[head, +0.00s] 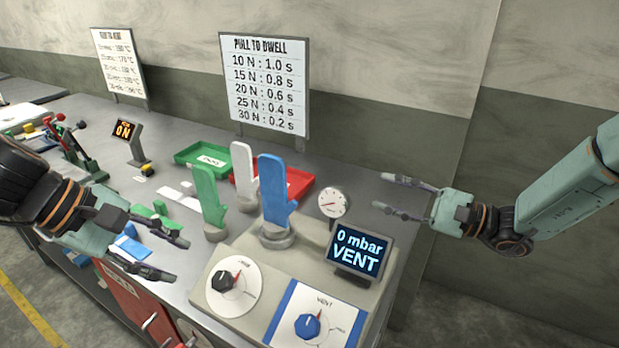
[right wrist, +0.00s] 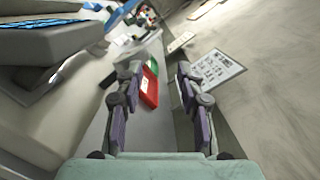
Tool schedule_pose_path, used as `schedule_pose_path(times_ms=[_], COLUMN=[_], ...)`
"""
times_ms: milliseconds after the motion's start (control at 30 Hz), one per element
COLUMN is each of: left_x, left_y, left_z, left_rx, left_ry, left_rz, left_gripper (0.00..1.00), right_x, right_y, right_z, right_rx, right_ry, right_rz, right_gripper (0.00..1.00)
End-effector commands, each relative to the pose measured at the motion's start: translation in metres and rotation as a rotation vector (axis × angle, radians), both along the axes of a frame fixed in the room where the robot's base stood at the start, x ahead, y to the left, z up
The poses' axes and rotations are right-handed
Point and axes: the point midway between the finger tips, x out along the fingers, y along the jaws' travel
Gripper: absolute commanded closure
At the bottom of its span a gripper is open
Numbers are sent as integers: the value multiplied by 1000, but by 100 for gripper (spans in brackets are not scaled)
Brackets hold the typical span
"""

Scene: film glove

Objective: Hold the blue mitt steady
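The blue mitt (head: 275,192) stands upright on a round grey base on the raised grey console (head: 212,262), thumb to the right in the head view. My right gripper (head: 380,192) is open and empty, to the right of the mitt and well apart from it, fingers pointing left. In the right wrist view its fingers (right wrist: 160,72) are spread with nothing between them; I cannot make out the mitt there. My left gripper (head: 178,262) is open and empty, left of the console and apart from the mitt.
A white mitt (head: 243,170) and a green mitt (head: 207,195) stand left of the blue one. A round gauge (head: 333,202) and a display reading "0 mbar VENT" (head: 359,252) stand to its right. Two dials (head: 233,285) are in front. Green (head: 200,152) and red (head: 298,183) trays lie behind.

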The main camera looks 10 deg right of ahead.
Motion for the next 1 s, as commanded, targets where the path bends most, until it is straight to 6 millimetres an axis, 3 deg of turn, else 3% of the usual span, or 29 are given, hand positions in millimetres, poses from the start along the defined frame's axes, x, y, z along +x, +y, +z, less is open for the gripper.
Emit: schedule_pose_path(times_ms=[33,200,400,633,867,1000], left_x=[0,0,0,0,0,0], left_y=[0,0,0,0,0,0], left_z=[0,0,0,0,0,0], left_rx=[0,0,0,0,0,0], left_ry=[0,0,0,0,0,0], left_rz=[0,0,0,0,0,0], left_gripper=[62,62,62,62,62,62], right_x=[3,7,2,-4,1,11], right_y=[21,78,128,153,164,179], right_z=[10,34,48,50,50,49], right_rx=[41,187,322,408,423,420], right_ry=[63,315,587,763,792,791], right_rz=[15,25,5,-35,-44,-40], right_gripper=[62,62,62,62,62,62])
